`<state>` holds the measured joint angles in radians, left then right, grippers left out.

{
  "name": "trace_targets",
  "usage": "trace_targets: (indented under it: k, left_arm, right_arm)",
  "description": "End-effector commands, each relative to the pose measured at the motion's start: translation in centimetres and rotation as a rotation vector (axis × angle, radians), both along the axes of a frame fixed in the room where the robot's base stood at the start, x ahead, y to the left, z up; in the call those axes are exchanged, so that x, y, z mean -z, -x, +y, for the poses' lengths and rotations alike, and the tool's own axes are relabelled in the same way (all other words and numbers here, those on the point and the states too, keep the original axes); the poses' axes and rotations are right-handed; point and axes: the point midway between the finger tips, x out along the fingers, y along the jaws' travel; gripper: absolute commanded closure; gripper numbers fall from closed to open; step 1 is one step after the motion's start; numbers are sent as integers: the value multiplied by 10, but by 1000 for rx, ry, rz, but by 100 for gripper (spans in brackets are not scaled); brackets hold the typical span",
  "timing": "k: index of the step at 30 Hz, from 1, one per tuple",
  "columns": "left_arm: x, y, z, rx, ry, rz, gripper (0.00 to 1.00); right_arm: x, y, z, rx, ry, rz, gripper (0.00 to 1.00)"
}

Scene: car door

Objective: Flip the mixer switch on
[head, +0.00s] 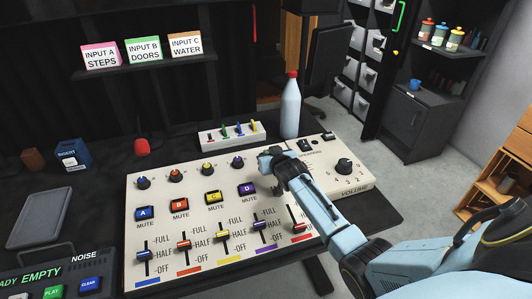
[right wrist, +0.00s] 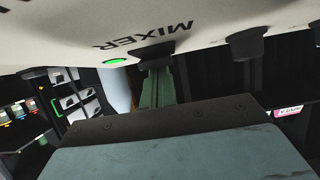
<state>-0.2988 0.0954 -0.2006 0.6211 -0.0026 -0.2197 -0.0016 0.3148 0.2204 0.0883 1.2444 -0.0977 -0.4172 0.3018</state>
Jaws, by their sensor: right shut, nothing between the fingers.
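The cream mixer board (head: 190,262) lies on the dark table, with knobs, mute buttons and sliders. My right gripper (head: 268,158) is shut and empty over its upper right part, hiding the MIXER switch from the head view. In the right wrist view the MIXER label (right wrist: 150,37) shows upside down, with a glowing green light (right wrist: 118,61) beside it. A dark switch (right wrist: 150,53) sits by the label, at the tips of my fingers (right wrist: 158,88). I cannot tell whether they touch it. My left gripper is not in view.
The black volume knob (head: 344,166) and a speakers switch (head: 304,146) are right of my gripper. A pale bottle (head: 290,108) and a white box with colored levers (head: 232,136) stand behind the board. A red-topped microphone (head: 141,147) is at left.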

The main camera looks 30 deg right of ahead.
Motion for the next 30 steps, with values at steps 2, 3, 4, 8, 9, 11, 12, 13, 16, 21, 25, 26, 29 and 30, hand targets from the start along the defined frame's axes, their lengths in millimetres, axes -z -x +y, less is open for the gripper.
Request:
trace_targets:
  k: [2,3,4,8,9,11,12,13,16,21,25,26,29,30]
  left_arm:
    - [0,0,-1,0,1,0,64]
    - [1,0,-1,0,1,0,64]
    - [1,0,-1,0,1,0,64]
    - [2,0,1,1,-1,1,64]
    - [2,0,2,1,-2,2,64]
    - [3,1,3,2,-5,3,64]
    - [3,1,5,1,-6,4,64]
    - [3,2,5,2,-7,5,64]
    - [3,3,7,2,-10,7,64]
    - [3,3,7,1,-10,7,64]
    - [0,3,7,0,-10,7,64]
    - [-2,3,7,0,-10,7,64]
    - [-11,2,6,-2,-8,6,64]
    - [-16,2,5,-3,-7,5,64]
  right_arm:
    - [-1,-2,0,-1,0,-2,100]
    - [-1,-3,0,-1,0,-2,100]
    - [-2,-4,0,-2,0,-2,100]
    - [-4,-9,-1,-2,0,-2,100]
    - [-6,-11,-1,-2,0,-3,100]
    - [-7,-13,-2,-2,0,-3,100]
    - [-7,-14,-2,-2,0,-2,100]
    - [-7,-14,-2,-2,0,-1,100]
    - [-7,-15,-2,-2,0,-1,100]
    - [-7,-15,-3,-2,0,-1,100]
    - [-10,-15,-2,-2,1,-2,100]
    - [-12,-15,-2,-3,0,-2,100]
    - [-20,-14,-1,-3,0,-1,100]
    - [-25,-14,-1,-4,0,-1,100]
